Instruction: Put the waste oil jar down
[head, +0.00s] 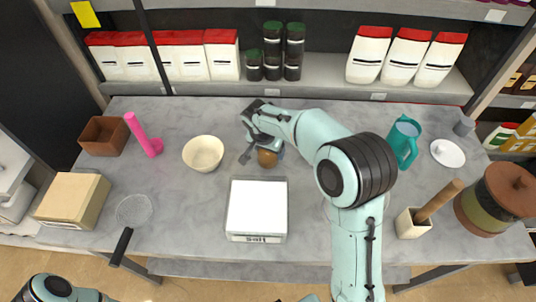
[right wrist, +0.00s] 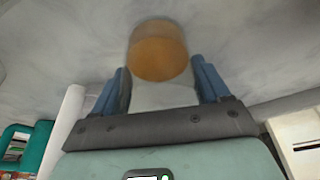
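The waste oil jar (head: 267,158) is a small round vessel with amber-brown contents, over the back middle of the table. It also shows in the right wrist view (right wrist: 158,52), with a paler, clear-looking part nearer my palm. My right gripper (head: 262,143) reaches it from behind and above. In the right wrist view my two blue fingers (right wrist: 160,85) stand on either side of the jar, close against its sides. I cannot tell whether its base touches the table. My left gripper is out of view; only part of my left arm shows at the lower left.
A cream bowl (head: 203,153) stands left of the jar, and a white box (head: 257,208) stands in front of it. A teal jug (head: 404,140) and a white mortar (head: 409,225) stand to the right. Dark jars (head: 272,60) line the shelf behind.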

